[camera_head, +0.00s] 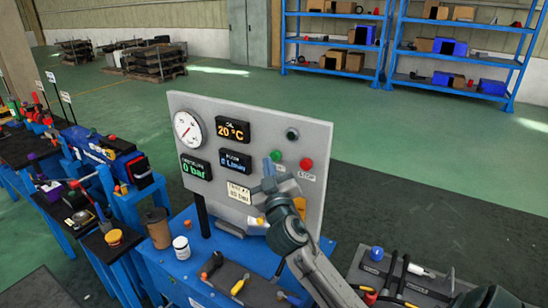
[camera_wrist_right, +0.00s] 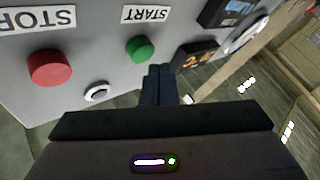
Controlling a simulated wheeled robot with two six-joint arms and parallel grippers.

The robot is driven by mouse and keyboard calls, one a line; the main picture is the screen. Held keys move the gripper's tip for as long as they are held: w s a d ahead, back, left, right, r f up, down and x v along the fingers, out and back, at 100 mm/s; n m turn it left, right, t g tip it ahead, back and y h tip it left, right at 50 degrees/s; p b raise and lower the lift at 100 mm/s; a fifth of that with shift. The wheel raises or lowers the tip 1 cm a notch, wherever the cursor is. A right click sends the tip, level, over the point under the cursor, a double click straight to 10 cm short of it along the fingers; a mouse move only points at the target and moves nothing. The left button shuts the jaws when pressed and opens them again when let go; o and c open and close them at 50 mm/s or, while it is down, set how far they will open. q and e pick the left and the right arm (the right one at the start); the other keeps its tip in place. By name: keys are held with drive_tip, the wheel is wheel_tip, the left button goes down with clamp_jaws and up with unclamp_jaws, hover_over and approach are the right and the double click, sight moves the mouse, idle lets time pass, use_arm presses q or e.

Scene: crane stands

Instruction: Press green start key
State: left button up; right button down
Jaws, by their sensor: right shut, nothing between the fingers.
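The green start key (camera_head: 276,156) is a small round button on the grey upright panel (camera_head: 235,108), to the left of the red stop button (camera_head: 306,164). In the right wrist view the green key (camera_wrist_right: 140,49) sits by an upside-down START label (camera_wrist_right: 146,14). My right gripper (camera_head: 268,165) is shut and empty in front of the panel, with its tips just beside the green key. In the right wrist view its fingers (camera_wrist_right: 157,84) end close to the key; I cannot tell whether they touch it. My left gripper is not in view.
A gauge (camera_head: 187,129) and lit displays fill the panel's left. The blue table below holds a brown cup (camera_head: 158,228), a white jar (camera_head: 181,248) and a dark tool tray (camera_head: 240,287).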

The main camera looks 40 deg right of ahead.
idle(0.7)
drive_tip(key=shift+w+d, duration=0.2)
drive_tip(key=shift+d, duration=0.2)
drive_tip(key=shift+w+d+b, duration=0.2)
drive_tip(key=shift+d+b, duration=0.25)
drive_tip(key=shift+b, duration=0.05)
idle(0.6)
drive_tip(key=shift+a, duration=0.1)
drive_tip(key=shift+s+a, duration=0.4)
drive_tip(key=shift+a, duration=0.35)
drive_tip(key=a, duration=0.1)
drive_tip(key=s+a, duration=0.1)
drive_tip(key=a, duration=0.1)
drive_tip(key=s+a, duration=0.1)
drive_tip(key=shift+a, duration=0.3)
idle(0.9)
